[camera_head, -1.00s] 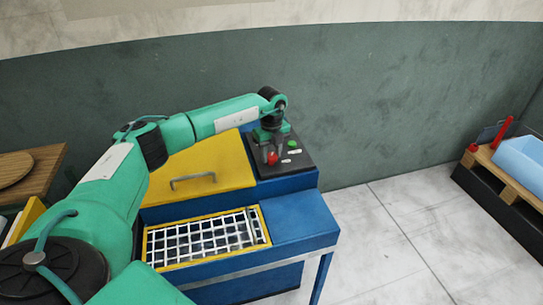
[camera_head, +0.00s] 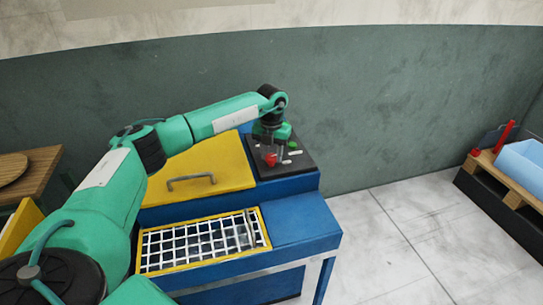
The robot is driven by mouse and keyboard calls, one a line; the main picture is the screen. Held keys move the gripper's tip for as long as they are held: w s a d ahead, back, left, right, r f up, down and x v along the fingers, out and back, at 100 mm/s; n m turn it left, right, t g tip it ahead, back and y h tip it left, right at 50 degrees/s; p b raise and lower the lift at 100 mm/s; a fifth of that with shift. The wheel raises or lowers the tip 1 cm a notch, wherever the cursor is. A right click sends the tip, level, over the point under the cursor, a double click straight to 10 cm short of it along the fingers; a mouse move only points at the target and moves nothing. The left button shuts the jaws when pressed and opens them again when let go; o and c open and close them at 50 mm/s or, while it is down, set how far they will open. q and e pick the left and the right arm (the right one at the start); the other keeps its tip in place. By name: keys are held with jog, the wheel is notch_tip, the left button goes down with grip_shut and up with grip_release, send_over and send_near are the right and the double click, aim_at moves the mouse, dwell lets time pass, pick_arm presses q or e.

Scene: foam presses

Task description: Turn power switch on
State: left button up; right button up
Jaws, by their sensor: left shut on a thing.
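A dark control panel (camera_head: 299,166) sits on the top right of a blue machine. It carries a red knob (camera_head: 270,160), a green button (camera_head: 293,146) and small white labels. My left gripper (camera_head: 274,158) points down over the panel, right at the red knob and left of the green button. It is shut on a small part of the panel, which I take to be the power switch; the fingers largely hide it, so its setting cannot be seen. My right gripper is out of view.
The blue machine (camera_head: 300,213) has a yellow lid (camera_head: 215,160) with a grey handle and a yellow-framed grid (camera_head: 200,241) in front. A wooden table (camera_head: 38,165) stands at left. A pallet with a light blue bin (camera_head: 522,160) is at right. The floor between is clear.

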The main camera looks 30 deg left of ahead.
aim_at(272, 156)
pick_arm(q)
jog(key=shift+r+m, duration=0.1)
jog(key=shift+m, duration=0.8)
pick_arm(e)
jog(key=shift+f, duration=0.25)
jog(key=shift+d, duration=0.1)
pick_arm(q)
jog(key=o, duration=1)
jog(key=shift+b, duration=0.3)
notch_tip(272, 156, up, 7)
jog(key=shift+r+b, duration=0.15)
jog(key=shift+b, duration=0.7)
jog(key=shift+r+b, duration=0.4)
jog(key=shift+r, duration=2.8)
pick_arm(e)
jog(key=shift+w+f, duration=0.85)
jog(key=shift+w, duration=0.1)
